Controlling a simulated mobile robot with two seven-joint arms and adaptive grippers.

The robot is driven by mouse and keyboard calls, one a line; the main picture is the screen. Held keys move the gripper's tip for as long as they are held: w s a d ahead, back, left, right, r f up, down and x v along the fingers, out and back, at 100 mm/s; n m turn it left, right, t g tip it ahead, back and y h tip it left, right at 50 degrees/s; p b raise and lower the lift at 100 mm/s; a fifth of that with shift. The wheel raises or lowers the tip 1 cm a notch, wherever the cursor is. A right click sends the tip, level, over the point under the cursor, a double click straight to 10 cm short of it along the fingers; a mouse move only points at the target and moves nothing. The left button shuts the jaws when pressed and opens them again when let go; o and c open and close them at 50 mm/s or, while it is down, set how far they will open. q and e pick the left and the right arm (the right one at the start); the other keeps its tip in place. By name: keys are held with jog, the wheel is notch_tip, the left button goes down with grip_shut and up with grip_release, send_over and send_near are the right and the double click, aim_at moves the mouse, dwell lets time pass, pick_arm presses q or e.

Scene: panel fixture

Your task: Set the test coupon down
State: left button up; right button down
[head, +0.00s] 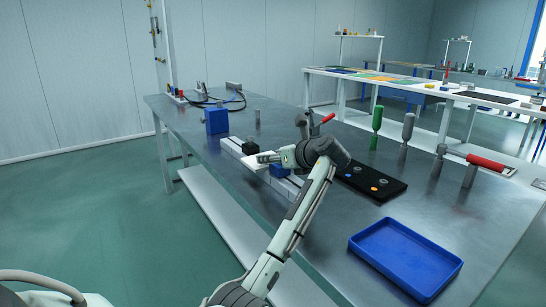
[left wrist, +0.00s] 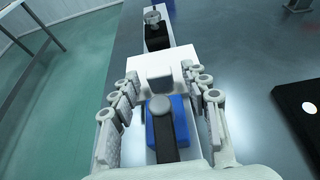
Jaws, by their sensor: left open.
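A white flat plate, likely the test coupon, shows in the left wrist view (left wrist: 186,58) across the pale rail, just beyond my left fingertips. In the head view its pale edge (head: 257,163) shows by the fingertips. My left gripper (head: 268,158) is over the rail; in the left wrist view its fingers (left wrist: 163,88) are spread on both sides of a grey block (left wrist: 159,79). Whether they touch the plate is unclear. The pale rail fixture (head: 233,145) carries a black block (head: 250,147) and a blue block (head: 280,170). My right gripper is not in view.
A blue tray (head: 405,258) lies at the front right of the metal table. A black panel (head: 370,182) with round parts lies behind it. Upright green (head: 377,120) and grey (head: 407,130) tools stand at the back. A blue box (head: 216,121) stands at the left.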

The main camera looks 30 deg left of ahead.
pick_arm(q)
jog(key=shift+s+d+r+b, duration=0.15)
jog(key=shift+d+r+b, duration=0.5)
jog(key=shift+r, duration=0.2)
jog(key=v, duration=1)
jog(key=shift+s+d+r, duration=0.15)
jog(key=shift+s+d, duration=0.1)
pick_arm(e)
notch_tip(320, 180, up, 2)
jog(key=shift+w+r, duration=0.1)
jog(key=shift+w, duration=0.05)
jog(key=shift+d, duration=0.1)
